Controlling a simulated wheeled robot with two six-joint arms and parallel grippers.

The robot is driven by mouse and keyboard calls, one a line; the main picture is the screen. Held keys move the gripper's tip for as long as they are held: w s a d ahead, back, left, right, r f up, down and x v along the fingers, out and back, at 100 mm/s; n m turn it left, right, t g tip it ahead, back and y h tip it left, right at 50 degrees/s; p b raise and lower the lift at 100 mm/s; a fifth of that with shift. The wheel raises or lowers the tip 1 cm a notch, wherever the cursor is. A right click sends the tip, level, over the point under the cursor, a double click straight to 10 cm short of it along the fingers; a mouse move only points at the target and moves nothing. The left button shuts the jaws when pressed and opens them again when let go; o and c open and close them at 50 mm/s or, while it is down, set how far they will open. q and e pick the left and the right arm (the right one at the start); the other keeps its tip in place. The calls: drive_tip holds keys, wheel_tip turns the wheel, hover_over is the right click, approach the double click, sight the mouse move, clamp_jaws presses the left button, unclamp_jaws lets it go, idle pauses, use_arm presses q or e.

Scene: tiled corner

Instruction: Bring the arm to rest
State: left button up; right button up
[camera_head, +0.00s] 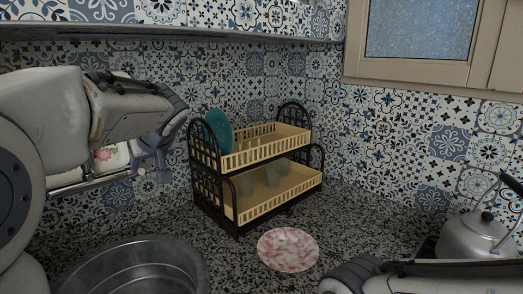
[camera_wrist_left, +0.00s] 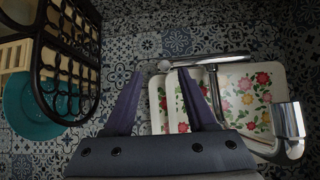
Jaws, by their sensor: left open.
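My left arm comes in from the left in the head view. Its purple-grey left gripper (camera_head: 150,160) hangs in the air left of the dish rack, open and empty. In the left wrist view the two fingers of the left gripper (camera_wrist_left: 159,74) are spread apart with nothing between them. My right arm shows only in part at the bottom right of the head view, and its gripper is out of sight.
A pink-white plate (camera_head: 288,249) lies on the speckled counter. A metal basin (camera_head: 130,270), a kettle (camera_head: 472,238), floral trays (camera_wrist_left: 243,98) and a chrome faucet (camera_wrist_left: 288,120) are around.

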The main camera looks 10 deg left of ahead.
use_arm(q)
drive_tip(key=s+d+f+m+g+h+p, duration=0.1)
drive_tip(key=s+d+f+m+h, duration=0.1)
drive_tip(key=s+d+f+m, duration=0.45)
drive_tip(key=s+d+f+m+g+h, duration=0.1)
drive_tip(key=s+d+f+h, duration=0.3)
drive_tip(key=d, duration=0.6)
drive_tip(key=s+d+f+m+g+h+p, duration=0.1)
drive_tip(key=s+d+f+m+g, duration=0.1)
drive_tip(key=s+d+f+m, duration=0.4)
drive_tip(key=s+d+f+m+g, duration=0.1)
drive_tip(key=s+d, duration=0.2)
drive_tip(key=s, duration=0.3)
drive_tip(key=s+d+f+m+g+h, duration=0.1)
drive_tip(key=s+d+m, duration=0.1)
drive_tip(key=s, duration=0.5)
drive_tip(key=shift+d+f+g, duration=0.2)
drive_tip(key=shift+d+g, duration=0.1)
drive_tip(key=shift+d, duration=0.1)
